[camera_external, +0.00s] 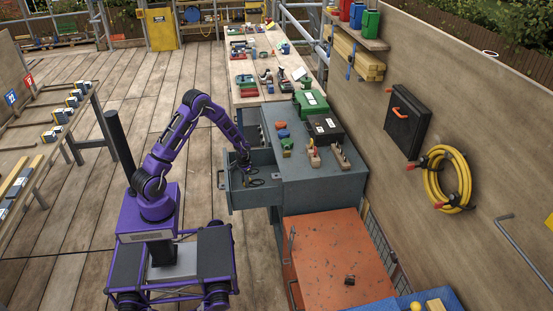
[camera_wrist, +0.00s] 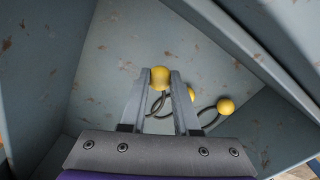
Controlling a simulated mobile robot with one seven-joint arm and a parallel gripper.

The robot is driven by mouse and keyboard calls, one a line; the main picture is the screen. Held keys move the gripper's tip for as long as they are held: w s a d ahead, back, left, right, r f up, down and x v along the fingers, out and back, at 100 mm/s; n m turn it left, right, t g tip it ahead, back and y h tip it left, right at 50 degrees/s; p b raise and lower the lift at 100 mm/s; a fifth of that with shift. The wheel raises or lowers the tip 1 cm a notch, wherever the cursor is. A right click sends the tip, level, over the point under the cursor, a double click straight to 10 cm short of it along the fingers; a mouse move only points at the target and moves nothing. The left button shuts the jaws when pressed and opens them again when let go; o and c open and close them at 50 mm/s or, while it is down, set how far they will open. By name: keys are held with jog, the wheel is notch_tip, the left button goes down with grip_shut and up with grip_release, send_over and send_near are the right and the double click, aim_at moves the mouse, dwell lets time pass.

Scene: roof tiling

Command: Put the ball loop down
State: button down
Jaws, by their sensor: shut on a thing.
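The ball loop (camera_wrist: 160,77), a yellow ball with a dark cord, is held between the two fingers of my gripper (camera_wrist: 161,82) in the wrist view. My gripper is shut on it, above the floor of an open grey-blue drawer (camera_wrist: 100,85). In the external view my gripper (camera_external: 244,170) reaches down into this drawer (camera_external: 240,200). Two more yellow balls, one partly hidden behind the right finger (camera_wrist: 191,94) and one farther right (camera_wrist: 225,106), lie in the drawer with dark cords. I cannot tell whether the held loop touches the drawer floor.
Drawer walls (camera_wrist: 240,45) stand close around my gripper. The grey cabinet top (camera_external: 300,180) holds a black case (camera_external: 325,128), a green case (camera_external: 311,102) and small tools. An orange-red cabinet (camera_external: 335,255) stands nearer the camera.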

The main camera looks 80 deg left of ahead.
jog(key=shift+f, duration=1.55)
jog(key=shift+f, duration=0.15)
jog(key=c, duration=0.6)
grip_release()
jog(key=shift+c, duration=0.2)
notch_tip(320, 180, up, 16)
jog(key=p, duration=0.2)
jog(key=shift+w+r, duration=0.25)
jog(key=shift+w, duration=0.1)
jog(key=shift+o, duration=0.5)
jog(key=shift+r, duration=0.45)
